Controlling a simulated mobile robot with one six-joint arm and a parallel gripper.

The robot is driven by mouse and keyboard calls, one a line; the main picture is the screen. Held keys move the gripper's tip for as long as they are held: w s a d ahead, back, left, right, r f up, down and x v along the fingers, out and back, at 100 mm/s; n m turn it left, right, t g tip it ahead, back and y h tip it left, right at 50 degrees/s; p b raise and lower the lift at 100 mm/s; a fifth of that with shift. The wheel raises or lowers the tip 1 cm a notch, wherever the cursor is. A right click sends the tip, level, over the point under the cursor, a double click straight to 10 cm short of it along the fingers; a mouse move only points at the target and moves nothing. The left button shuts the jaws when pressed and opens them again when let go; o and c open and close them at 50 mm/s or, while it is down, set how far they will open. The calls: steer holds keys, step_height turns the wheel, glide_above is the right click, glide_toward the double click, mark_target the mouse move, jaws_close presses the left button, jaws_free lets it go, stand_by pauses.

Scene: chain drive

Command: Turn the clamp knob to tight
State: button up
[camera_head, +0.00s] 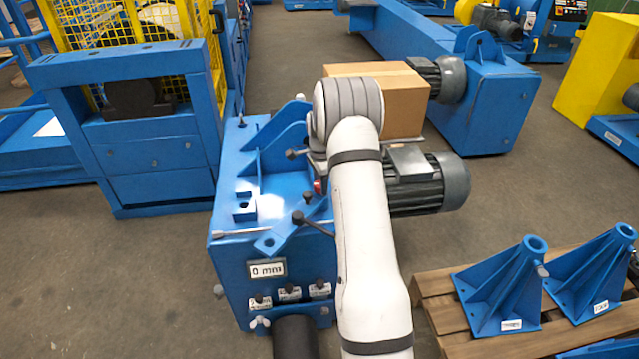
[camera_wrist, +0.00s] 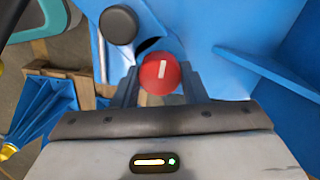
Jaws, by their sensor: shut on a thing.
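The clamp knob is a round red knob (camera_wrist: 160,72) with a short white bar on its face. The bar stands nearly upright in the wrist view. My gripper (camera_wrist: 159,78) has one dark finger on each side of the knob and is shut on it. In the head view a small part of the red knob (camera_head: 318,187) shows beside my white arm, on the blue machine (camera_head: 222,259). Most of my gripper is hidden behind my arm there. I see no tight or loose marking near the knob.
A black round knob (camera_wrist: 118,25) is close to the red one. On the machine are black-tipped levers (camera_head: 298,217), a "0 mm" plate (camera_head: 267,269) and a grey motor (camera_head: 430,183). A cardboard box (camera_head: 400,95) sits behind my arm. Blue brackets (camera_head: 505,285) stand on a pallet at right.

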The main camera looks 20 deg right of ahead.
steer(key=shift+w+r, duration=0.15)
steer(key=o, duration=0.6)
steer(key=shift+c, duration=0.2)
steer(key=o, duration=0.4)
step_height(320, 180, up, 8)
steer(key=shift+f, duration=0.2)
